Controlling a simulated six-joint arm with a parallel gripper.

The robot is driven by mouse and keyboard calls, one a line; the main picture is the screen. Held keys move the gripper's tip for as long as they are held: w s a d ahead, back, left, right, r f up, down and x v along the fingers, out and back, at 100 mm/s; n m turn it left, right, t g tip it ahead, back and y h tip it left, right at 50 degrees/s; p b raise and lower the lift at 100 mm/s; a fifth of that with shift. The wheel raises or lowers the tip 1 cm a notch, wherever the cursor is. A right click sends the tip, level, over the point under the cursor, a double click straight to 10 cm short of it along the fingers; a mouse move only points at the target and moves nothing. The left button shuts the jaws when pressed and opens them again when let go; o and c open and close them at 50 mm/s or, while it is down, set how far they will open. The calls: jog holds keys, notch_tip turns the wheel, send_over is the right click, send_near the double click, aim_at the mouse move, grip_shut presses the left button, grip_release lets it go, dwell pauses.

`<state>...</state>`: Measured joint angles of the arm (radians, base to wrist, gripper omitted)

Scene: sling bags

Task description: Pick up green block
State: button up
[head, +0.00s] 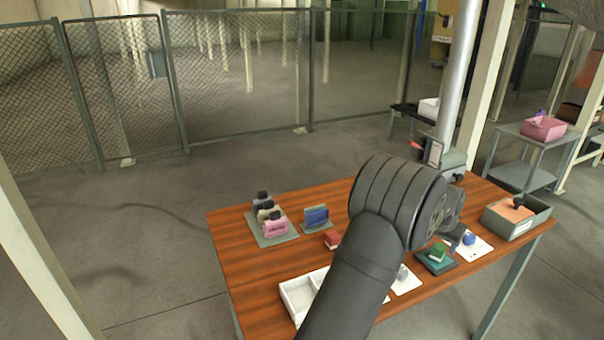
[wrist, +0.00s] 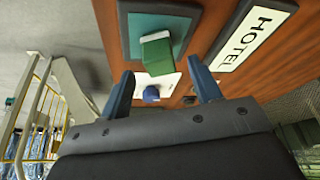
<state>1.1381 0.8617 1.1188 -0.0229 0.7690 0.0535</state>
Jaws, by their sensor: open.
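The green block (head: 438,251) sits on a dark green square pad (head: 428,263) on the right part of the wooden table. The wrist view shows the green block (wrist: 157,54) and its pad (wrist: 130,26) ahead of my fingers. My gripper (wrist: 163,88) is open and empty, its two blue-grey fingers apart, with the block seen beyond the gap between them. In the head view my dark arm covers the middle of the table, and my gripper's fingers show only partly near the block. A blue round item (head: 469,239) on a white card lies next to the pad.
A grey bin (head: 543,219) with an orange item stands at the table's right end. A white divided tray (head: 297,297), a red block (head: 332,240) and holders with small bags (head: 275,227) lie to the left. A HOTEL sign (wrist: 257,36) shows in the wrist view.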

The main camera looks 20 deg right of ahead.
aim_at(440, 246)
jog(key=a+v, duration=0.1)
jog(key=v, duration=1.2)
jog(key=x, duration=1.2)
jog(key=shift+w, duration=0.15)
jog(key=shift+d+x, duration=0.25)
jog(key=shift+x, duration=1.1)
jog(key=shift+d+x, duration=0.2)
jog(key=shift+x, duration=1.15)
jog(key=shift+r, duration=0.15)
jog(key=c, duration=1.1)
jog(key=shift+c, duration=0.2)
jog(key=shift+r, duration=0.15)
